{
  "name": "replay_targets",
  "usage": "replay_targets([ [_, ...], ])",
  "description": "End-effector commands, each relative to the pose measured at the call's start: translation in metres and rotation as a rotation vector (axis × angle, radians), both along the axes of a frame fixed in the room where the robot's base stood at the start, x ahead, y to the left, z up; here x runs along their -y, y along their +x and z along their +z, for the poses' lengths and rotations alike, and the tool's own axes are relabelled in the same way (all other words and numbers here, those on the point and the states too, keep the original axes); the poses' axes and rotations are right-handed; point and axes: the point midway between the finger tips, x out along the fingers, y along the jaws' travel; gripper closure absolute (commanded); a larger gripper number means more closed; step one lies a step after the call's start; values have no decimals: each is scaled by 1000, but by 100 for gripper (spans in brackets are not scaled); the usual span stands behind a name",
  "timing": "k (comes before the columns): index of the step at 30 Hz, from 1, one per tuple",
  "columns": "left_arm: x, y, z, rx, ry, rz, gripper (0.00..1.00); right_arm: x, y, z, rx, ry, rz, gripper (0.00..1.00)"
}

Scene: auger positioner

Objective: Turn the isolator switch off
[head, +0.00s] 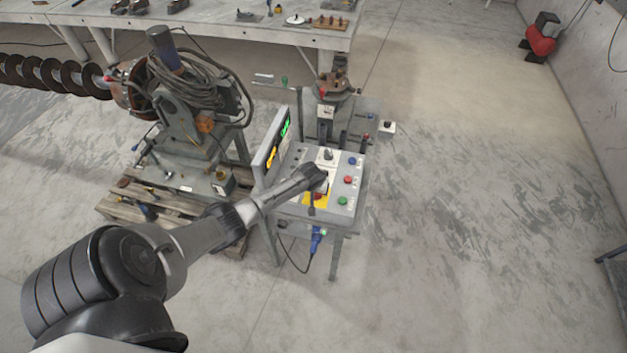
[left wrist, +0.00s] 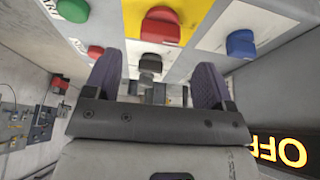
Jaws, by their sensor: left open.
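The control box (head: 299,156) stands on a metal frame, with its sloped panel facing up. A red knob on a yellow plate (head: 309,199) is partly covered by my left gripper (head: 319,184). In the left wrist view the red knob (left wrist: 160,25) is at the top, just beyond the fingertips. A black rotary knob (head: 328,154) on a white plate shows farther up the panel; in the left wrist view a black knob (left wrist: 150,63) appears between the open, empty fingers (left wrist: 158,75). I cannot tell which knob is the isolator. Contact is not visible. My right gripper is out of view.
Blue (head: 352,161), red (head: 348,180) and green (head: 342,201) buttons line the panel's right side. A lit display (head: 279,147) rises at its left; orange letters (left wrist: 280,150) show in the wrist view. The auger machine (head: 185,110) stands left.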

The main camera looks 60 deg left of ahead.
Motion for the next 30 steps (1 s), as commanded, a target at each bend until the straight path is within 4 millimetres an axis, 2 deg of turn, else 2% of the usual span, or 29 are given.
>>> replay_targets([
  [1, 2, -3, 10, 2, 1, -2, 23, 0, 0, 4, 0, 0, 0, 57],
  [6, 10, -10, 35, 2, 0, -2, 23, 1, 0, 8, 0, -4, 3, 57],
  [15, 20, -19, 67, 3, 0, -1, 23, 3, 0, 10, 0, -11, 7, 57],
  [21, 23, -22, 76, 0, 0, 1, 23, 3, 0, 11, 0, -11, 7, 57],
  [30, 23, -22, 77, 0, 0, 1, 23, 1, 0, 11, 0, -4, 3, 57],
])
